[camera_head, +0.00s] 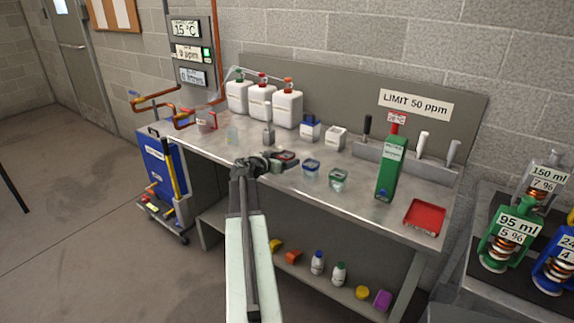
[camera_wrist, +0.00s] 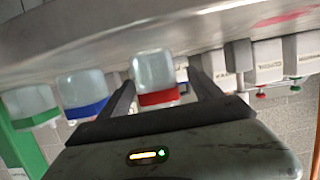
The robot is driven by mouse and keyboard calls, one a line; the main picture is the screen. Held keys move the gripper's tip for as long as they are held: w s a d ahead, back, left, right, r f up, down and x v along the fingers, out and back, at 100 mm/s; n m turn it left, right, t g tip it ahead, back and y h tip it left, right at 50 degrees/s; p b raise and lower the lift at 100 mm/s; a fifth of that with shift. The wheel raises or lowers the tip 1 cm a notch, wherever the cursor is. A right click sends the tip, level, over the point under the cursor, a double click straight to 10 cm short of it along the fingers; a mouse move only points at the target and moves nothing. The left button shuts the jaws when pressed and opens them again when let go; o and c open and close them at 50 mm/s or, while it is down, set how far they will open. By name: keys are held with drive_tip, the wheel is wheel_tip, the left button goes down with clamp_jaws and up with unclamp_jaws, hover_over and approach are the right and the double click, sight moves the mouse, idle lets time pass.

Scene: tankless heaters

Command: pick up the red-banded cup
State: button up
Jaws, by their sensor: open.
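The red-banded cup (camera_head: 288,156) stands on the metal bench (camera_head: 230,150), partly hidden by my gripper (camera_head: 268,163) in the head view. In the wrist view, which is turned upside down, the cup (camera_wrist: 153,70) is clear with a red band. There it shows between the two fingers of my gripper (camera_wrist: 163,75), near their tips. The fingers are open and apart, and no firm contact with the cup is visible.
A blue-banded cup (camera_head: 310,169) and a green-banded cup (camera_head: 338,180) stand to the right. A green carton-like box (camera_head: 390,170) and a red tray (camera_head: 424,217) are further right. White jugs (camera_head: 261,105) stand behind.

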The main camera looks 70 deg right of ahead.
drive_tip(key=b+x, duration=0.1)
drive_tip(key=x, duration=0.3)
drive_tip(key=shift+s+f, duration=0.1)
drive_tip(key=shift+s, duration=0.05)
drive_tip(key=shift+a, duration=0.15)
drive_tip(key=c, duration=1.6)
drive_tip(key=shift+o, duration=0.2)
wheel_tip(320, 180, up, 11)
drive_tip(key=p, duration=1)
drive_tip(key=shift+f+p, duration=0.2)
drive_tip(key=shift+p, duration=0.1)
